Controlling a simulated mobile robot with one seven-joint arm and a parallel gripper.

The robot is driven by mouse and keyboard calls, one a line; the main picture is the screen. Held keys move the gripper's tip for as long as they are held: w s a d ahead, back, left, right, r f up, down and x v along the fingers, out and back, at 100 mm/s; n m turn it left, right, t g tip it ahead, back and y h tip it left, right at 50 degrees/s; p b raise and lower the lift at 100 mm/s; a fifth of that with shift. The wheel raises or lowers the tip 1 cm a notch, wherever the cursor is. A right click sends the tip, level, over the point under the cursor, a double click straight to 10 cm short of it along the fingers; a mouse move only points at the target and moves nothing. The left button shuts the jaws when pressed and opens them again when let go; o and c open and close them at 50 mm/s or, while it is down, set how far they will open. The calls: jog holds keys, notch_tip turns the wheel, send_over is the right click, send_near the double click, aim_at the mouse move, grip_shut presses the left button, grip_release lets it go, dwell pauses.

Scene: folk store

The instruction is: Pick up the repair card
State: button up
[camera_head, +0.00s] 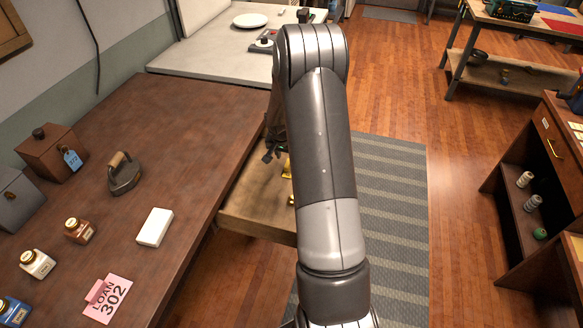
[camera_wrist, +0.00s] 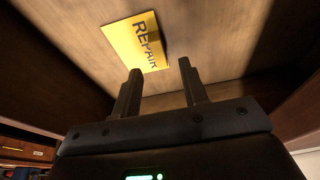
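The repair card is a yellow card (camera_wrist: 133,45) with dark lettering that reads "REPAIR", lying on a wooden surface in the wrist view. My gripper (camera_wrist: 160,72) is in front of it with its two fingers apart and nothing between them. The card lies beyond the fingertips, a little to the left of the gap. In the head view my gripper (camera_head: 272,150) is partly hidden by my arm, over an open wooden drawer (camera_head: 255,220). Small yellow pieces (camera_head: 287,168) show in the drawer beside my arm; I cannot tell whether they are the card.
The brown counter (camera_head: 190,110) holds a pink card (camera_head: 108,298) reading "LOAN 302", a white block (camera_head: 154,227), an iron (camera_head: 124,174), several bottles and a tagged wooden box (camera_head: 50,152). Drawer walls enclose my gripper's surroundings. A striped mat (camera_head: 395,220) lies to the right.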

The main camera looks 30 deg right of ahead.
jog(key=shift+x, duration=2.3)
jog(key=shift+s, duration=0.15)
jog(key=shift+c, duration=0.3)
grip_shut()
